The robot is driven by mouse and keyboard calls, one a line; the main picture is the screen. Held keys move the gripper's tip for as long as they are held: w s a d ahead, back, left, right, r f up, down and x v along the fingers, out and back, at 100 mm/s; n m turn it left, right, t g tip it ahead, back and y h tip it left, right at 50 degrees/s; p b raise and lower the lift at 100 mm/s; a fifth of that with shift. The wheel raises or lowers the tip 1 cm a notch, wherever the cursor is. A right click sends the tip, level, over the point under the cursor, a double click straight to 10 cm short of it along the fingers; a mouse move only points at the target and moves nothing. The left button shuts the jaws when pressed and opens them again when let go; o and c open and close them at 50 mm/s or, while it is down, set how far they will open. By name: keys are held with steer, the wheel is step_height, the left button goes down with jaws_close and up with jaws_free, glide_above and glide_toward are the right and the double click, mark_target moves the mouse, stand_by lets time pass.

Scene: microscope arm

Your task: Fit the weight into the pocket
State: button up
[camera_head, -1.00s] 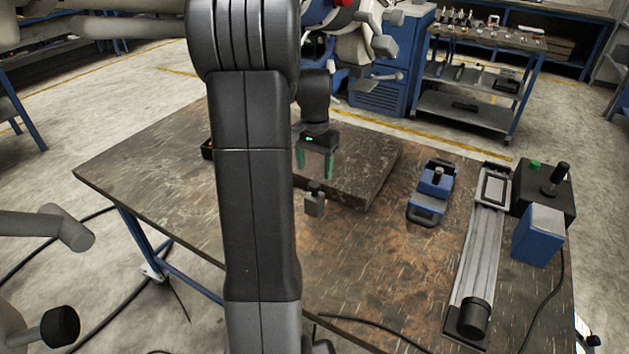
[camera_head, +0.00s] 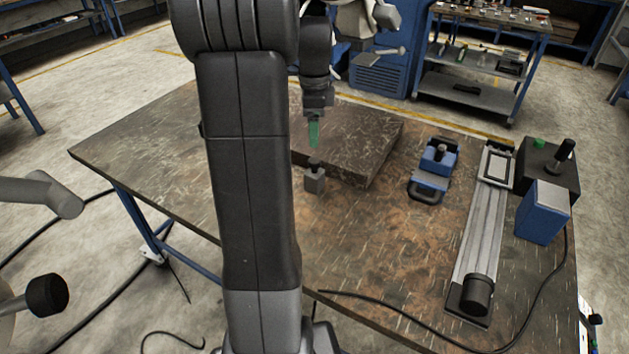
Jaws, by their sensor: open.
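The weight (camera_head: 315,182) is a small grey block with a dark knob on top. It stands upright on the table in front of a raised dark slab. My gripper (camera_head: 313,135), with green fingers, points down just above the weight's knob. The fingers are seen edge-on, one behind the other. They are open and hold nothing. No pocket can be made out for certain; a blue fixture (camera_head: 433,175) with a dark knob and handle stands to the right on the table.
The dark slab (camera_head: 370,150) lies behind the weight. A metal linear rail (camera_head: 482,240), a black box with a joystick (camera_head: 550,165) and a blue box (camera_head: 541,212) stand at the table's right. A black cable crosses the front.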

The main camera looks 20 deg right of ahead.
mark_target(315, 159)
step_height(315, 159, down, 13)
steer(key=m+b, duration=0.2)
steer(key=m, duration=0.5)
steer(key=shift+d+f, duration=0.1)
steer(key=shift+f, duration=0.05)
jaws_close()
stand_by(0.5)
